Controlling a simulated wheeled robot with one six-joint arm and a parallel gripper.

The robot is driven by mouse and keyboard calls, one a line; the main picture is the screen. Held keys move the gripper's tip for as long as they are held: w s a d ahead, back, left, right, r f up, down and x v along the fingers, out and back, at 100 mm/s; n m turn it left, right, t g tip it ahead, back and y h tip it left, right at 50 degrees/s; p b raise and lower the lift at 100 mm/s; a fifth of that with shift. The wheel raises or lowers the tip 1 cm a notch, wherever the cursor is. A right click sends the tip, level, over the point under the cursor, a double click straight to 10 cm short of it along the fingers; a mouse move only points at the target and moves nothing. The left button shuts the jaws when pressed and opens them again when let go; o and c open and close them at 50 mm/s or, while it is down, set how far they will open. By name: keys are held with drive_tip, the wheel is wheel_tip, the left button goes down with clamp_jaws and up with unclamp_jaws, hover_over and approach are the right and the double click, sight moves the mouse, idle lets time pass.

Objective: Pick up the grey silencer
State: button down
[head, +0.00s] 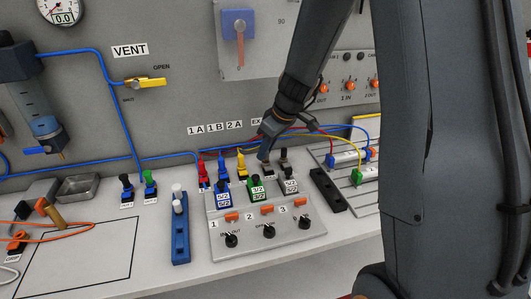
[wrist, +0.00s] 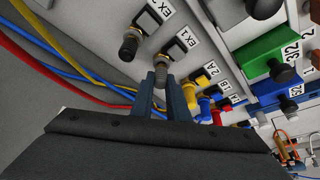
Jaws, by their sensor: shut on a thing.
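The grey silencer (wrist: 161,73) is between the fingertips of my gripper (wrist: 161,84) in the wrist view. My gripper is shut on it. The silencer is at the black fitting labelled EX 1 (wrist: 176,51); I cannot tell whether it is still seated there. In the head view my gripper (head: 267,152) is over the back row of the valve panel, and the silencer is mostly hidden beneath it. A second, darker silencer (wrist: 128,47) is on the EX 2 fitting beside it.
Yellow, blue and red plugs with hoses (head: 222,168) stand just left of my gripper. Blue, red and yellow tubes run close behind it. A black block (head: 328,190) is to the right.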

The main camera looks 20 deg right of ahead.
drive_tip(key=shift+r, duration=0.5)
drive_tip(key=shift+b+v, duration=0.7)
drive_tip(key=shift+v, duration=0.5)
drive_tip(key=s+d+b, duration=0.4)
drive_tip(key=s+d, duration=0.6)
drive_tip(key=s, duration=0.3)
drive_tip(key=shift+s+d+b, duration=0.2)
drive_tip(key=shift+d+b, duration=0.15)
drive_tip(key=shift+s, duration=0.15)
